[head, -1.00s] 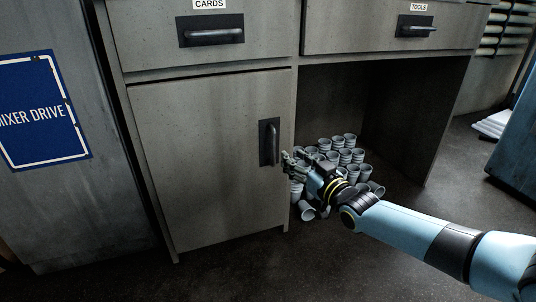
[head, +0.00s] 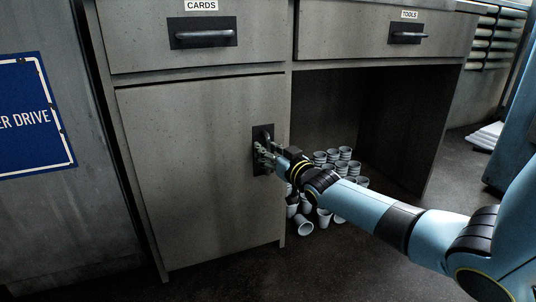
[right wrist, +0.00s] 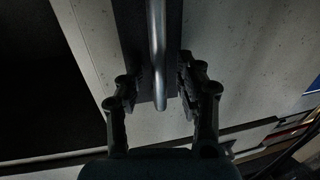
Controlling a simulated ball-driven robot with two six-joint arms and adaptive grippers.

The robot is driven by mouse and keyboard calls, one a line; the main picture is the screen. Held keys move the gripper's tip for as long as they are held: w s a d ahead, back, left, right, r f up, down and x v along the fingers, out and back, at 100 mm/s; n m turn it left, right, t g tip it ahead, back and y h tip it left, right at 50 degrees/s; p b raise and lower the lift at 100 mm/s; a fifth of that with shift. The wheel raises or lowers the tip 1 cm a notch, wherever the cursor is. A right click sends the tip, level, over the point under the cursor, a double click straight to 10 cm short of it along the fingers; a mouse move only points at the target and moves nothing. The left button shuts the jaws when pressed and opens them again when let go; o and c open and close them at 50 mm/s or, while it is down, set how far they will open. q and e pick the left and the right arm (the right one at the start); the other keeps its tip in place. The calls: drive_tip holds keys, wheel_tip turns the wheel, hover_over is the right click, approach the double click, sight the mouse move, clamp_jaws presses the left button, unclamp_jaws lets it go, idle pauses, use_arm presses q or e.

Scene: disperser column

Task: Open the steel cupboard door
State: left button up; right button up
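The steel cupboard door (head: 195,170) is a grey panel below the CARDS drawer and looks shut. Its upright bar handle sits on a dark plate (head: 263,131) at the door's right edge. My right gripper (head: 262,156) is at the handle and partly hides it in the head view. In the right wrist view the bar handle (right wrist: 157,50) runs down between the two fingers (right wrist: 158,92). The fingers are open, one on each side of the bar, with gaps between. My left gripper is not in view.
The CARDS drawer (head: 250,55) is above the door, and the TOOLS drawer (head: 360,45) is to its right. Several grey cups (head: 336,157) stand in the open bay beside the door; one lies tipped on the floor (head: 304,226). Dark floor in front is clear.

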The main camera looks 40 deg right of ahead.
drive_tip(key=shift+c, duration=0.2)
clamp_jaws()
idle(0.5)
